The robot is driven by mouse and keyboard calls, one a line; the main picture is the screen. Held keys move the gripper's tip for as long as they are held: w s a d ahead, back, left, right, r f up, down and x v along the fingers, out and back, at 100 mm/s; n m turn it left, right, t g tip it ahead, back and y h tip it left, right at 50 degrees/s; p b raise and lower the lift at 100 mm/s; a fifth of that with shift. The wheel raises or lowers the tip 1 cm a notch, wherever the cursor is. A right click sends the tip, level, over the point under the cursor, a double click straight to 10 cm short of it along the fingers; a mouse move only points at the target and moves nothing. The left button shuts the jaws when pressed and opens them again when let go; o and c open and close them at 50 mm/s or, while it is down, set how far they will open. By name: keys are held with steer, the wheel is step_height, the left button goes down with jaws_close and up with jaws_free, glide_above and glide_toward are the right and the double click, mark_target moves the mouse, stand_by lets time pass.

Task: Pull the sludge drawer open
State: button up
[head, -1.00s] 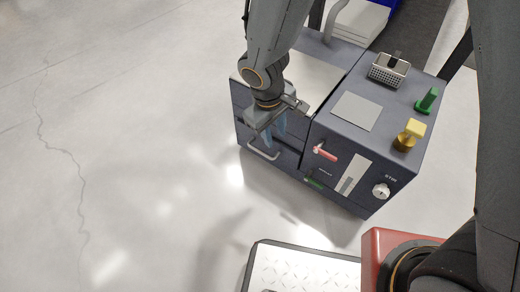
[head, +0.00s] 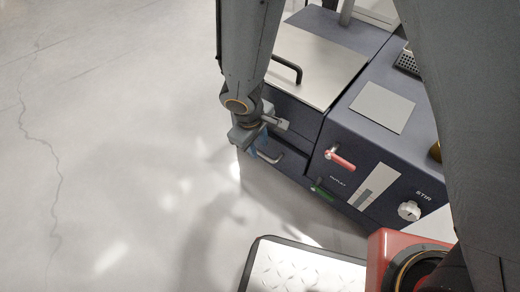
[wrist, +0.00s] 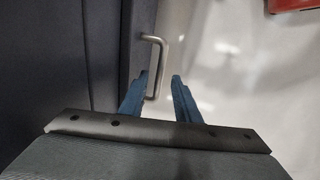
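The drawer front (head: 291,158) is a dark panel low on the left front of the machine, and it looks flush with the body. Its pale metal bar handle (head: 271,158) also shows in the wrist view (wrist: 163,50). My gripper (head: 262,143) is at this handle, with its blue fingers pointing down. In the wrist view my gripper (wrist: 160,78) is open, and the handle's outer bar appears between the two fingers. A gap shows to the right finger; whether the left finger touches the bar I cannot tell. My wrist hides part of the drawer's left side.
Above the drawer is a pale lid (head: 313,65) with a black handle (head: 287,67). To the right are a red lever (head: 341,160), a green lever (head: 323,191) and a white knob (head: 409,210). The floor (head: 120,150) left of the machine is clear.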

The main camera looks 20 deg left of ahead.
steer(key=shift+w+d+f+b, duration=0.15)
steer(key=shift+f+b, duration=0.1)
steer(key=shift+f, duration=0.3)
steer(key=shift+w+a+f+b, duration=0.1)
steer(key=shift+f+b, duration=0.15)
steer(key=shift+f, duration=0.3)
jaws_close()
